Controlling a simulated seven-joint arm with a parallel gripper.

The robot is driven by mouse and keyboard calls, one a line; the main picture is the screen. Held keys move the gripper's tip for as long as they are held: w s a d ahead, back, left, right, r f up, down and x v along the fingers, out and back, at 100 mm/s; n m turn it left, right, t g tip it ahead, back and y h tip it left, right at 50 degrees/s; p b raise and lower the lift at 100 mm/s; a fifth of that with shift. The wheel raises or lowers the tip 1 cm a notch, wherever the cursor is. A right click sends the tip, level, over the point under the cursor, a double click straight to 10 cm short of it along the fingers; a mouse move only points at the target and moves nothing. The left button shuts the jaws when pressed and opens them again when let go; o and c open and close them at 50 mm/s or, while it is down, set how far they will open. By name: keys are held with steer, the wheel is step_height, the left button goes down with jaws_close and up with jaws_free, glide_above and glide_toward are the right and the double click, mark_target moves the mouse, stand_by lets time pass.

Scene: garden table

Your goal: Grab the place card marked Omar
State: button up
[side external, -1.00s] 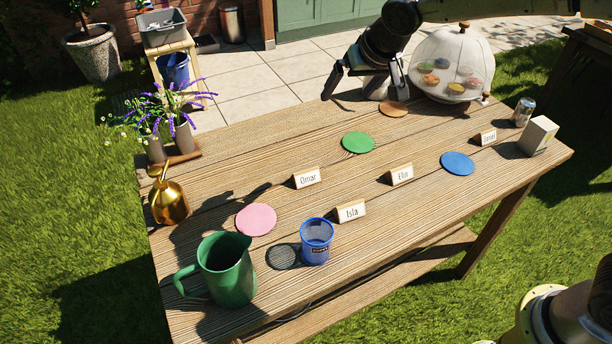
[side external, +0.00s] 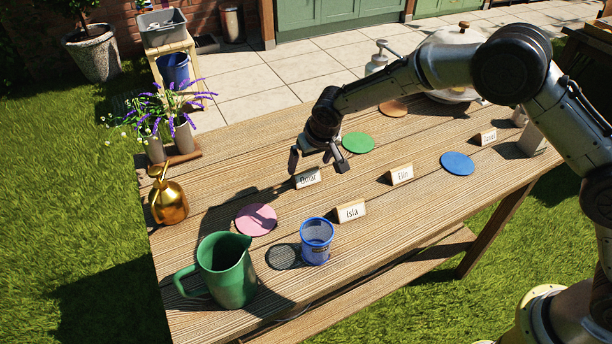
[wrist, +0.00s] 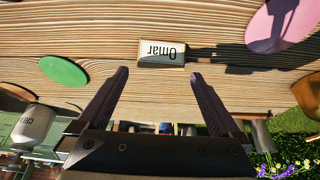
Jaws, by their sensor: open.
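The place card marked Omar (side external: 307,178) stands on the wooden table, in my gripper's shadow. In the wrist view the Omar card (wrist: 162,53) appears upside down, just beyond the fingertips and between their lines. My gripper (side external: 320,165) is open and empty, above and slightly behind the card. Its two fingers (wrist: 158,72) are spread wider than the card in the wrist view. No contact with the card shows. The Elin card (side external: 400,174) and the Isla card (side external: 349,211) stand to the right and front; another card (side external: 486,137) stands at the far right.
A green coaster (side external: 357,142) lies behind the Omar card and a pink coaster (side external: 256,219) to its front left. A brass mister (side external: 168,200) stands at left. Bare wood surrounds the card.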

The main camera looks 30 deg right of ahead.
mark_target(306, 175)
steer(key=shift+x, duration=2.6)
steer(key=c, duration=1.1)
